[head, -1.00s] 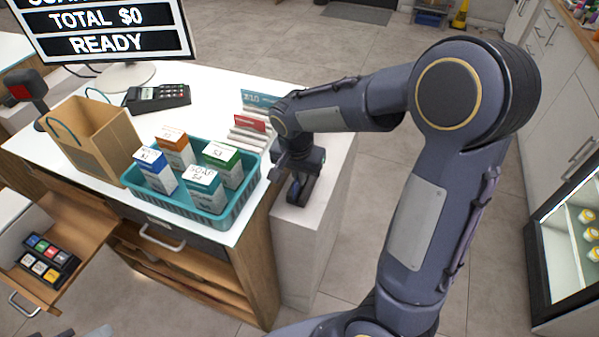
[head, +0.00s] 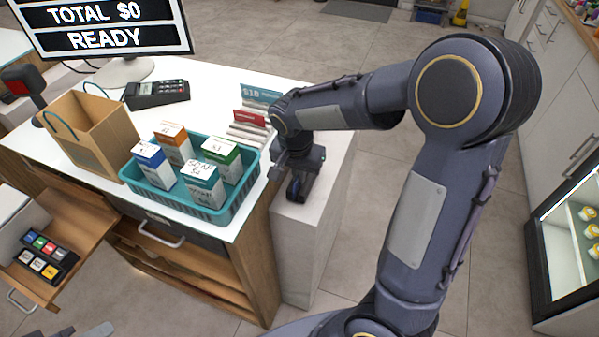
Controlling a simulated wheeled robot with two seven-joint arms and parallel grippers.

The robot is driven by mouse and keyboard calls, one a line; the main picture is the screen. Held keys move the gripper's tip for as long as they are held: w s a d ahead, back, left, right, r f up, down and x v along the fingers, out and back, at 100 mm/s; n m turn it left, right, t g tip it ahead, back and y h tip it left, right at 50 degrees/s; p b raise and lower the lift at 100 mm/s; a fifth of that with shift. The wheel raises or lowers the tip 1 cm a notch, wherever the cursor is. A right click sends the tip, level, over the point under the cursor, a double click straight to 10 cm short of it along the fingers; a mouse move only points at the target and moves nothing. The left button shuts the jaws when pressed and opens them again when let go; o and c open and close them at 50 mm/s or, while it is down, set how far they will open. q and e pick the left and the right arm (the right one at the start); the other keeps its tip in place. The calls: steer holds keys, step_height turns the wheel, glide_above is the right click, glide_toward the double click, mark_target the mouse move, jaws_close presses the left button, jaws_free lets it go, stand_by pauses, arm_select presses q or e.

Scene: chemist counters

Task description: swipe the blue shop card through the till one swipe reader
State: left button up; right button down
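A dark card terminal with a keypad (head: 157,93) lies on the white counter behind the basket. A stepped card rack (head: 246,133) stands at the counter's right edge. It holds a blue-teal card marked $10 (head: 260,94) at the back and a red card (head: 251,118) in front. I cannot tell whether the blue-teal one is the shop card. My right gripper (head: 296,189) points down just right of the rack, over a lower white block. Its fingers are small and dark, so its opening and any held card cannot be made out. My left gripper is not clearly seen.
A teal basket (head: 232,200) with several small boxes fills the counter's front. A paper bag (head: 92,137), a scanner (head: 24,90) and a screen reading TOTAL $0 READY (head: 97,15) stand at left. An open drawer (head: 92,232) juts out below.

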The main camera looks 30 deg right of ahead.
steer(key=shift+f+b, duration=0.85)
steer(key=shift+f, duration=0.25)
steer(key=shift+f, duration=0.15)
steer(key=shift+d, duration=0.1)
steer(key=shift+w+d, duration=1.3)
steer(key=shift+d, duration=0.25)
steer(key=shift+w+d+p, duration=0.4)
steer(key=shift+w+d, duration=0.95)
steer(key=shift+d, duration=0.3)
steer(key=shift+w+r+p, duration=0.1)
steer(key=shift+r+p, duration=0.45)
steer(key=shift+r, duration=0.1)
steer(key=shift+r+p, duration=2.15)
steer(key=shift+r, duration=0.75)
